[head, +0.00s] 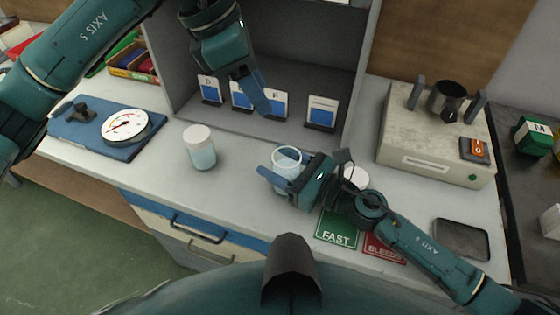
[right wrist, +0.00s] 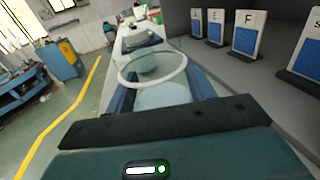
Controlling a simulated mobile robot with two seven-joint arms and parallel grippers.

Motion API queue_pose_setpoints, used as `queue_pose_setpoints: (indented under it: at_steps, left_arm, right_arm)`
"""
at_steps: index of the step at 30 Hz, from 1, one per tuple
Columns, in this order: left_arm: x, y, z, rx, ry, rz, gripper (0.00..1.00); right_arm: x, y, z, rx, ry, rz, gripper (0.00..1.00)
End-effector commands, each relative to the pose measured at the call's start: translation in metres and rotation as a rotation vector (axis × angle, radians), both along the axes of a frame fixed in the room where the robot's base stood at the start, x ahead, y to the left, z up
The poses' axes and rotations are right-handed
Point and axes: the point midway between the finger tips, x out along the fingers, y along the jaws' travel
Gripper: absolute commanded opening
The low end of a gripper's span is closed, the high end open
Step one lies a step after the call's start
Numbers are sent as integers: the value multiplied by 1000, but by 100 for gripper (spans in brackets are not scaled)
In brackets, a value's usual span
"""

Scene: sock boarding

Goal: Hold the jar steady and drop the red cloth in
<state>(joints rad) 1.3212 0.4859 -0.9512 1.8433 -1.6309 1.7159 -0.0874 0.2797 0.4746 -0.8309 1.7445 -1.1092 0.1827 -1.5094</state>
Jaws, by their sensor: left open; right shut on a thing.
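A clear open jar (head: 287,157) stands on the pale worktop, right of centre in the head view. My right gripper (head: 280,180) is shut on it, with a blue finger on its near left side. In the right wrist view the jar's round rim (right wrist: 152,58) shows between the two blue fingers. My left gripper (head: 258,92) is open above the worktop, in front of the grey cabinet, higher than the jar and apart from it. I see nothing in it. I cannot make out a red cloth in either view.
A white-lidded jar (head: 200,148) stands left of the held jar. A white round lid (head: 355,178) shows behind my right wrist. Green FAST (head: 337,232) and red BLEEDS (head: 383,248) signs lie in front. A dial instrument (head: 125,126) is left, a hotplate-like box (head: 435,135) right.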

Motion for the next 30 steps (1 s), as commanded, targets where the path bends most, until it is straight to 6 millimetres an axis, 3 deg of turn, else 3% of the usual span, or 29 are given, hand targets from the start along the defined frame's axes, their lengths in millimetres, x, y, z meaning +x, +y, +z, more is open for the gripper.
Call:
queue_pose_setpoints:
  at_steps: [4, 5, 13, 23, 30]
  left_arm:
    - [0, 0, 0, 0, 0, 0, 45]
    - [0, 0, 0, 0, 0, 0, 45]
    - [0, 0, -1, 0, 0, 0, 45]
    - [0, 0, -1, 0, 0, 0, 45]
    - [0, 0, -1, 0, 0, 0, 45]
  right_arm:
    - [0, 0, 0, -1, 1, 0, 27]
    - [0, 0, 0, -1, 1, 0, 57]
    - [0, 0, 0, 0, 0, 0, 79]
    - [-3, -5, -1, 0, 1, -1, 80]
    - [-26, -40, -2, -2, 5, -2, 80]
